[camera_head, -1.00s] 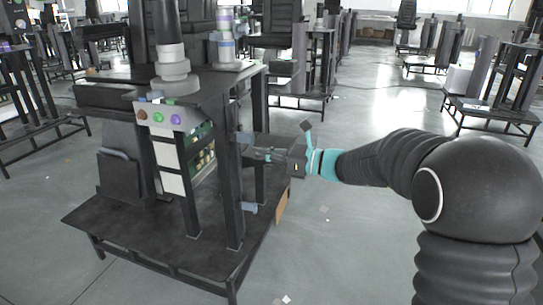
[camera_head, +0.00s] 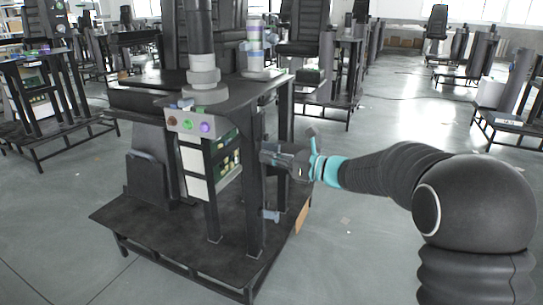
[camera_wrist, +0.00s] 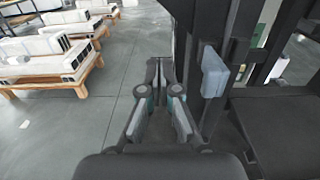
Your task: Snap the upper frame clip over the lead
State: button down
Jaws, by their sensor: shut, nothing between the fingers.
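My gripper (camera_head: 264,153) reaches in from the right at the dark frame post (camera_head: 254,205) of the lift column stand. In the wrist view its two fingers (camera_wrist: 160,68) are together at the tips and hold nothing. A grey-blue clip-like block (camera_wrist: 213,72) is on the dark frame, right of the fingers and apart from them; I cannot tell which clip it is. In the head view a small grey-blue clip (camera_head: 270,215) sits low on the post, below my gripper. The upper clip cannot be made out there, beside or behind my gripper. I cannot pick out the lead.
The stand has a dark base plate (camera_head: 165,235) and a panel of coloured buttons (camera_head: 190,123). A brown board (camera_head: 302,217) leans at its right side. Other stands fill the background. Pale benches (camera_wrist: 62,55) show in the wrist view. Grey floor is open on the right.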

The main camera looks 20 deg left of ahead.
jog(key=shift+w, duration=0.15)
jog(key=shift+w+d+p, duration=0.2)
jog(key=shift+w+p, duration=1.3)
jog(key=shift+w, duration=1.4)
jog(key=shift+d, duration=0.15)
jog(key=shift+s+d, duration=0.2)
jog(key=shift+d, duration=1.95)
jog(key=shift+w, duration=0.15)
jog(key=shift+w+p, duration=0.5)
jog(key=shift+w, duration=0.45)
jog(key=shift+w+a, duration=0.1)
jog(key=shift+a, duration=0.75)
